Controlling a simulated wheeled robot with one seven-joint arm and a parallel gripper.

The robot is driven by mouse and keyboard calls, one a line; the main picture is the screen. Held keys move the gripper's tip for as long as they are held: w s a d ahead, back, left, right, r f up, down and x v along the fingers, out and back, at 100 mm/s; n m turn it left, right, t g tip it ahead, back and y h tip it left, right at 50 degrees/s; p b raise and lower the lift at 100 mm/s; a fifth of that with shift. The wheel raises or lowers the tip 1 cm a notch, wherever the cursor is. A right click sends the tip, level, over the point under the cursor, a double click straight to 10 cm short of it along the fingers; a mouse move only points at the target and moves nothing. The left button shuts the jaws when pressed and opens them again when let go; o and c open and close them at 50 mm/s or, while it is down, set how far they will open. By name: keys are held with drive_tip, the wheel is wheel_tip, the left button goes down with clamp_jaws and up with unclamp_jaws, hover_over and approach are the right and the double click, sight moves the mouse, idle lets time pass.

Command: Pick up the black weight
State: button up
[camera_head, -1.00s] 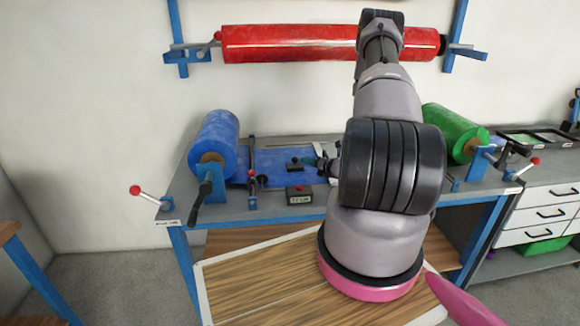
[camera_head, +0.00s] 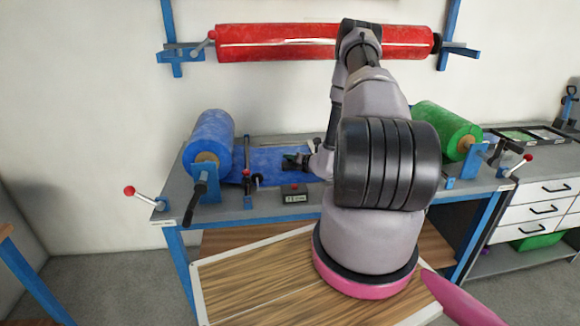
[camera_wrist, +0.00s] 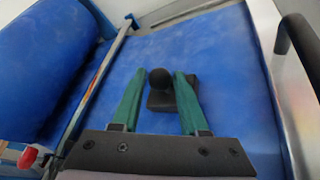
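The black weight (camera_wrist: 160,98) is a dark flat block with a round knob on top. In the wrist view it rests on the blue plastic sheet (camera_wrist: 215,50). My gripper (camera_wrist: 166,75) is open, with its two green fingers on either side of the knob. Whether the fingers touch it I cannot tell. In the head view my gripper (camera_head: 296,160) is low over the blue sheet on the bench and mostly hides the weight.
A blue roll (camera_head: 210,142) stands at the bench's left and a green roll (camera_head: 447,130) at its right. A red roll (camera_head: 280,42) hangs on the wall. A small display box (camera_head: 294,196) sits at the bench's front.

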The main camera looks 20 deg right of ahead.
clamp_jaws()
drive_tip(key=shift+r, duration=0.1)
idle(1.2)
